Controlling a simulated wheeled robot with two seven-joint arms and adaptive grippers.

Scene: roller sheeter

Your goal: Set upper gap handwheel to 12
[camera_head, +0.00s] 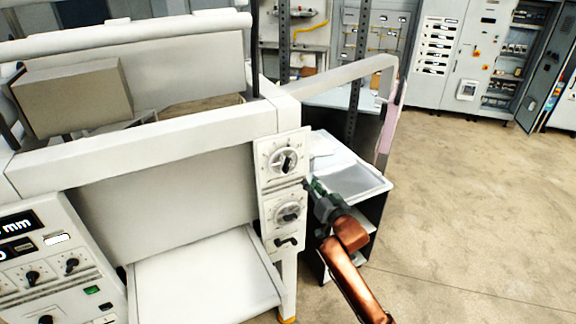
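The upper gap handwheel (284,161) is a round dial with a dark knob on the upper part of the white panel at the machine's right post. Its scale marks are too small to read. A second, similar handwheel (288,213) sits below it, with a small dark lever (286,242) under that. My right gripper (311,186) is at the right edge of the panel, below and right of the upper handwheel, and appears apart from it. Its fingers are small and dark, and I cannot tell whether they are open. My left gripper is not in view.
The white sheeter frame and its flat tray (205,280) fill the left. A control panel (50,265) with knobs and a display stands at lower left. A shelf unit (350,172) stands right behind my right arm. Open floor (470,200) lies right, with cabinets (465,60) at the back.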

